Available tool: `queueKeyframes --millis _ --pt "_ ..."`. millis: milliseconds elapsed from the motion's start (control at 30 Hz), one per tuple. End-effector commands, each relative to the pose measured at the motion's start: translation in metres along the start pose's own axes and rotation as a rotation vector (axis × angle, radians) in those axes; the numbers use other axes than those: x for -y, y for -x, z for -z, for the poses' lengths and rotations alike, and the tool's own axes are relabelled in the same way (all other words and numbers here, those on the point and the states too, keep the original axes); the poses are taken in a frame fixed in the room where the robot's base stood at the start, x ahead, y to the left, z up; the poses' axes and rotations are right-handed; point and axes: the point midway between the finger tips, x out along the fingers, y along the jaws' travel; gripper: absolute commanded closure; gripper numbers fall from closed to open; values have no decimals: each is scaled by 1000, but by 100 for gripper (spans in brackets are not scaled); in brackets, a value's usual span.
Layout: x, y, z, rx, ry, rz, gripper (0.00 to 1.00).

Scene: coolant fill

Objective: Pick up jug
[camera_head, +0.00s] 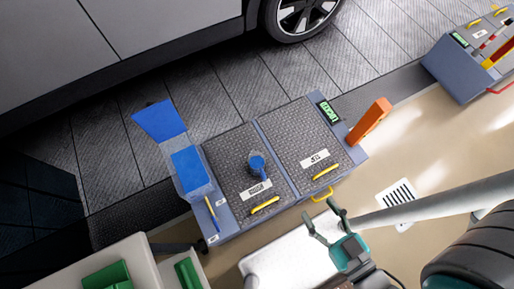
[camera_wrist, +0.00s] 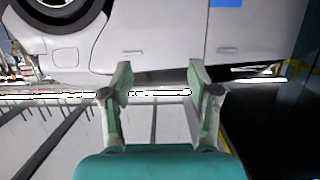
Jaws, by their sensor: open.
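A small blue round object (camera_head: 258,164) with a stub stands on the left dark metal plate of the blue-grey cabinet. It looks like the jug seen from above, but it is too small to be sure. My gripper (camera_head: 320,211) is in front of the cabinet's near right side, to the right of and nearer than the blue object, and apart from it. In the wrist view my gripper (camera_wrist: 158,78) has its two fingers spread with nothing between them. The wrist view faces the car and does not show the blue object.
The cabinet (camera_head: 226,228) has yellow handles, a green display (camera_head: 328,112) and an orange upright piece (camera_head: 369,121). Blue panels (camera_head: 187,169) stand at its left. A grey car (camera_head: 150,45) is behind. Green bins (camera_head: 107,277) are lower left.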

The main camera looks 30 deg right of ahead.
Motion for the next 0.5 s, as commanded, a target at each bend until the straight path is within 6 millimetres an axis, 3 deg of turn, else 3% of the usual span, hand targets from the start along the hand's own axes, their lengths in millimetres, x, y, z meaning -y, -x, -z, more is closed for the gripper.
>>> queueKeyframes --millis 133,267,300,500 --pt "0 0 0 1 0 0 37" --pt "0 -4 -4 -9 4 -6 4" --pt "-1 -7 -9 -19 11 -11 0" --pt "-1 -43 -52 -98 65 -41 0"
